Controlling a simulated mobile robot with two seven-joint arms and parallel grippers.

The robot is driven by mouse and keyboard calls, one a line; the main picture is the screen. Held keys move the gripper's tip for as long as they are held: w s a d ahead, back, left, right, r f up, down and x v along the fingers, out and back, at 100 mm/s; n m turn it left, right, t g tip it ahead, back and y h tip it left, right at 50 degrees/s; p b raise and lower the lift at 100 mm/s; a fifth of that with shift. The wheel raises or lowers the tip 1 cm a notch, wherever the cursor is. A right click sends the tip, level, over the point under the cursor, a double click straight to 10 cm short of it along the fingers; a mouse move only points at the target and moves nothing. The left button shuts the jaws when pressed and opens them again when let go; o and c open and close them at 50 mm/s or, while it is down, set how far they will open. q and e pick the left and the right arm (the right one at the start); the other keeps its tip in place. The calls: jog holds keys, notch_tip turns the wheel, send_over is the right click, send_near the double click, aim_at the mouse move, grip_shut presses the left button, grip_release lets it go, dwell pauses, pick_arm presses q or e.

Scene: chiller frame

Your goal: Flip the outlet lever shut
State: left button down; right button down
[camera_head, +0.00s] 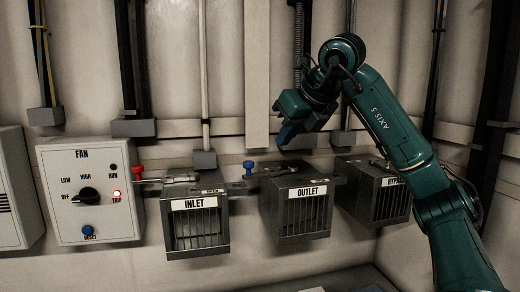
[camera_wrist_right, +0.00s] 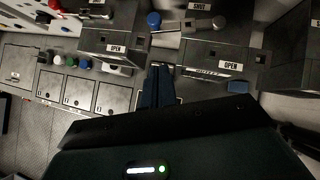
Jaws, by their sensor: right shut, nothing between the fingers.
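The outlet box (camera_head: 298,208) is a dark grated housing with an OUTLET label on its front. Its lever (camera_head: 277,170) lies along the top, with a blue knob (camera_head: 249,165) at its left end. In the right wrist view the blue knob (camera_wrist_right: 153,19) lies beyond the fingertips, and an OPEN plate (camera_wrist_right: 230,65) and a SHUT plate (camera_wrist_right: 199,6) are visible. My right gripper (camera_head: 287,136) is above the outlet box, apart from the lever. Its dark blue fingers (camera_wrist_right: 158,72) are together and empty. My left gripper is not in view.
The inlet box (camera_head: 194,228), with a red-knobbed lever (camera_head: 138,171), stands left of the outlet box. The bypass box (camera_head: 378,192) is at right, partly behind my right arm. A fan panel (camera_head: 88,190) with a red light is further left. Vertical pipes and conduits line the wall.

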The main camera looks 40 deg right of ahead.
send_near(250, 171)
notch_tip(250, 171, down, 3)
jog(key=s, duration=0.1)
jog(key=w, duration=0.3)
jog(key=shift+w+d+f+p, duration=0.2)
jog(key=shift+w+d+p, duration=0.05)
jog(key=shift+w+p, duration=0.1)
jog(key=shift+w, duration=0.15)
